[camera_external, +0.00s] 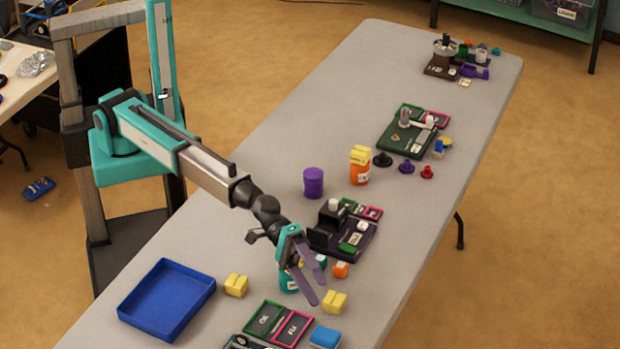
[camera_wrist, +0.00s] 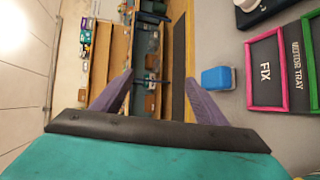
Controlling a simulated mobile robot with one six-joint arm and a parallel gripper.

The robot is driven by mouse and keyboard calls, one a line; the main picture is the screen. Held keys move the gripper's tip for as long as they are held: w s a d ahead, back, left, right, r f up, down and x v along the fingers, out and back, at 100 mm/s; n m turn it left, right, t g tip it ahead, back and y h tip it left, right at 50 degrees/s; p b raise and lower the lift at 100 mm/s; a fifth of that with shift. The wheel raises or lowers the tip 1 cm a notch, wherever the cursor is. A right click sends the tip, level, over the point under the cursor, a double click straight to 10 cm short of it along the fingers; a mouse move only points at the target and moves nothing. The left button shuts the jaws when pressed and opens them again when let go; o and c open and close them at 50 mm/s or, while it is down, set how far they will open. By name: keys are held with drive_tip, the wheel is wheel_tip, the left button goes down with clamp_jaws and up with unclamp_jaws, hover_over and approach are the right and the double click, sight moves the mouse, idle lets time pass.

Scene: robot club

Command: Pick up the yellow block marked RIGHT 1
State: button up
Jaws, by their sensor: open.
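Two yellow blocks lie on the grey table in the external view: one (camera_external: 334,302) close by the fingertips, one (camera_external: 236,285) beside the blue tray's right edge. More yellow (camera_external: 360,155) sits on top of an orange canister farther back. I cannot read a RIGHT 1 marking on any of them. My gripper (camera_external: 318,290) is open and empty, its purple fingers slanting down above the table, just up and left of the nearer yellow block in the picture. In the wrist view my gripper (camera_wrist: 158,80) has nothing between its fingers, and no yellow block can be made out.
A teal canister (camera_external: 288,283) stands behind my fingers, with an orange block (camera_external: 341,269) nearby. A blue block (camera_external: 325,337) and the green and pink trays (camera_external: 289,330) lie at the front. An empty blue tray (camera_external: 167,299) is at left. A purple canister (camera_external: 313,182) stands farther back.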

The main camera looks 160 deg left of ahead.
drive_tip(key=s+a+f+n+g+p, duration=0.1)
drive_tip(key=s+a+n, duration=0.1)
drive_tip(key=s+a, duration=0.6)
drive_tip(key=s+a+f+n+g+p, duration=0.15)
drive_tip(key=s+a, duration=0.35)
drive_tip(key=a, duration=0.5)
drive_tip(key=n+h+p, duration=0.2)
drive_tip(key=n+h, duration=0.5)
approach(335, 295)
drive_tip(key=shift+s+a, duration=0.6)
drive_tip(key=shift+a, duration=0.15)
drive_tip(key=shift+d+n+h, duration=0.25)
drive_tip(key=shift+d+h, duration=0.05)
drive_tip(key=shift+d, duration=0.05)
drive_tip(key=shift+b, duration=0.3)
drive_tip(key=shift+b+x, duration=1.7)
drive_tip(key=shift+x, duration=2.4)
drive_tip(key=shift+w+r, duration=0.1)
